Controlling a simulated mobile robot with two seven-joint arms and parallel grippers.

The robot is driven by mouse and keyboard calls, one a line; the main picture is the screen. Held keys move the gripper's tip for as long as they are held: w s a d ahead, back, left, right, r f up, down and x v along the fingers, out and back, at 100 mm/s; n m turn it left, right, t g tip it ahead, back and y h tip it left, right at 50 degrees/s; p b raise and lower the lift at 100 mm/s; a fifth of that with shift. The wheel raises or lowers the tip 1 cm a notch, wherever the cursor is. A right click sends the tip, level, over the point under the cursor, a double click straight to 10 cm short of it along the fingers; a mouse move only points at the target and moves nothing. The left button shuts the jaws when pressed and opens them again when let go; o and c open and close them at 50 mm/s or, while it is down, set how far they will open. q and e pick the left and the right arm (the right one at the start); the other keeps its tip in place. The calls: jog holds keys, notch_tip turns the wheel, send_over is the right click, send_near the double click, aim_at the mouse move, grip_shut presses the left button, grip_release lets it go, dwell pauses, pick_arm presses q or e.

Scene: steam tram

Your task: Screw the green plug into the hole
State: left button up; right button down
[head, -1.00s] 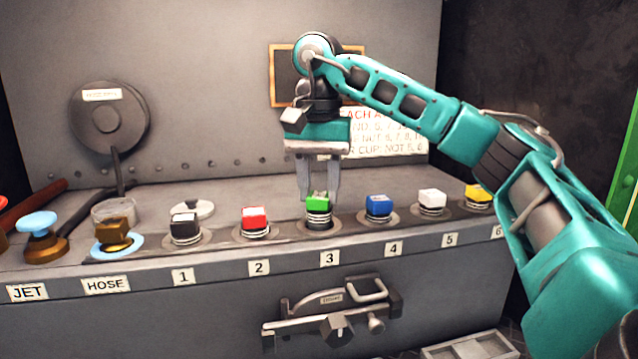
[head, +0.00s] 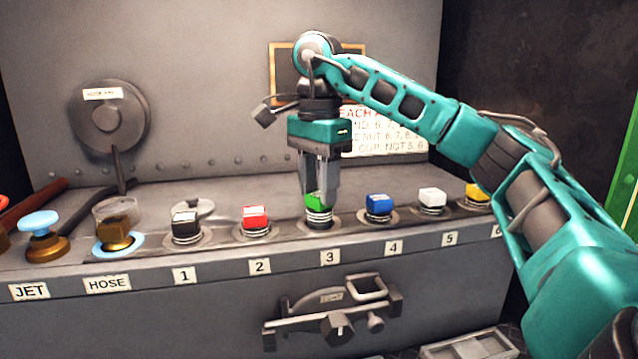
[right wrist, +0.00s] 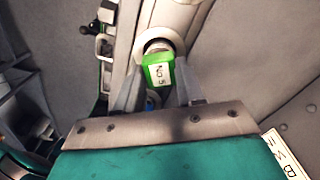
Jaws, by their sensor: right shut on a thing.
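The green plug (head: 314,201) stands upright at the hole (head: 335,221) above label 3, with threads showing between its square head and the ring. In the right wrist view, the plug's green head (right wrist: 152,58) carries a white label and sits in front of the round ring (right wrist: 177,48). My right gripper (head: 319,190) points straight down and is shut on the green plug's head. Its fingers also show on either side of the plug in the right wrist view (right wrist: 157,84). How deep the plug sits in the hole is hidden. My left gripper is not in view.
A red plug (head: 255,216) stands to the left at 2 and a blue plug (head: 379,204) to the right at 4. Black (head: 186,222), white (head: 432,197) and yellow (head: 478,193) plugs share the row. The panel wall (head: 225,90) rises behind.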

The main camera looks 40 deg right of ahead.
jog(key=shift+m, duration=0.3)
jog(key=shift+m, duration=1.2)
grip_release()
jog(key=shift+r, duration=0.15)
jog(key=shift+r, duration=1.1)
jog(key=shift+r, duration=0.1)
